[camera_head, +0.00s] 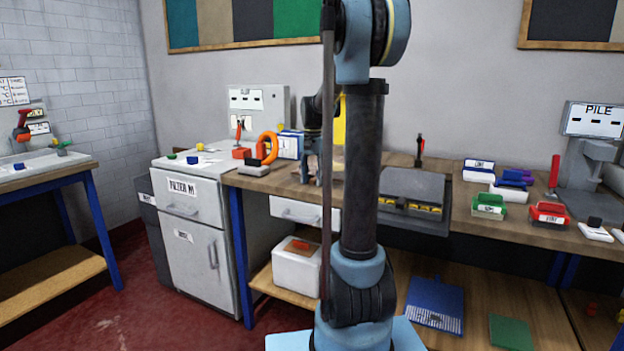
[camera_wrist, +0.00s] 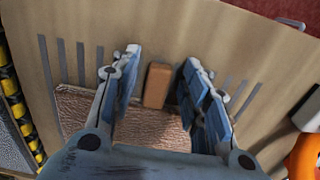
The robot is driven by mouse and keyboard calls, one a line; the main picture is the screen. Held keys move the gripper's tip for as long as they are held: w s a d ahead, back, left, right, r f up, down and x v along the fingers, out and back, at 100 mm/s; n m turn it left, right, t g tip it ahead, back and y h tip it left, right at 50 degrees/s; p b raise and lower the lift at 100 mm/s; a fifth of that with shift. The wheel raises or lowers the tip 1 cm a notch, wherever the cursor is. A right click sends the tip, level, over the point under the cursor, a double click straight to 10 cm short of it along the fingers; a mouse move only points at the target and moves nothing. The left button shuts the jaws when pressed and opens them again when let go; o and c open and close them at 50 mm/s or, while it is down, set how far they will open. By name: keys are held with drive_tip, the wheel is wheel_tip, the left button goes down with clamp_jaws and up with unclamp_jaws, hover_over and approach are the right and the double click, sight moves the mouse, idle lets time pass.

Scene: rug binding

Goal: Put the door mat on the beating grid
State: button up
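The door mat appears to be the brown, rough-textured piece (camera_wrist: 150,128) lying on the tan bench top in the wrist view. An orange-brown block (camera_wrist: 158,85) stands at its edge. My gripper (camera_wrist: 158,78) is over them with its fingers apart, one on each side of the block, and small gaps show between. In the head view my gripper (camera_head: 312,168) is low over the bench, partly hidden by my arm. A dark grey flat unit (camera_head: 415,186) with a yellow-and-black front stands to the right; I cannot tell if it is the beating grid.
Grey stripes (camera_wrist: 80,62) mark the bench top on both sides of the mat. An orange ring-shaped tool (camera_head: 268,146) stands left of my gripper. Green (camera_head: 489,206) and red (camera_head: 549,213) blocks lie at the right of the bench.

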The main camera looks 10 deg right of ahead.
wheel_tip(320, 180, up, 12)
drive_tip(key=s+f+n+t, duration=0.15)
drive_tip(key=s+f, duration=0.35)
drive_tip(key=s, duration=0.5)
drive_tip(key=s+f+n, duration=0.3)
drive_tip(key=s+f, duration=0.1)
drive_tip(key=s, duration=0.7)
drive_tip(key=s+f+n, duration=0.3)
drive_tip(key=s+f, duration=1)
drive_tip(key=f, duration=0.3)
drive_tip(key=shift+s+t, duration=0.35)
drive_tip(key=shift+s, duration=0.05)
drive_tip(key=shift+c, duration=0.5)
